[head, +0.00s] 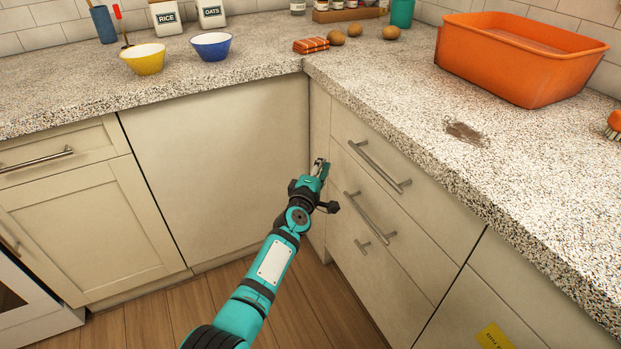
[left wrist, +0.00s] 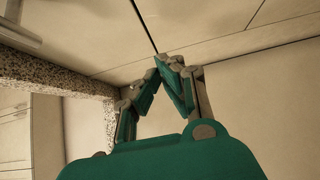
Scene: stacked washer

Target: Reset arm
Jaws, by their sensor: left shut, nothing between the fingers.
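My left arm reaches in from the bottom of the head view, teal with black joints. Its gripper (head: 320,165) is in front of the inner corner of the cabinets, below the counter edge and left of the drawer handles. In the left wrist view the gripper (left wrist: 168,64) has its teal fingers together at the tips, shut and empty. Cabinet panels show behind it. My right gripper is in neither view.
Drawers with metal handles (head: 379,167) stand close to the right of the gripper. The speckled counter (head: 400,95) runs above, bearing an orange tub (head: 505,72), a yellow bowl (head: 143,59) and a blue bowl (head: 211,46). The wooden floor (head: 290,290) below is clear.

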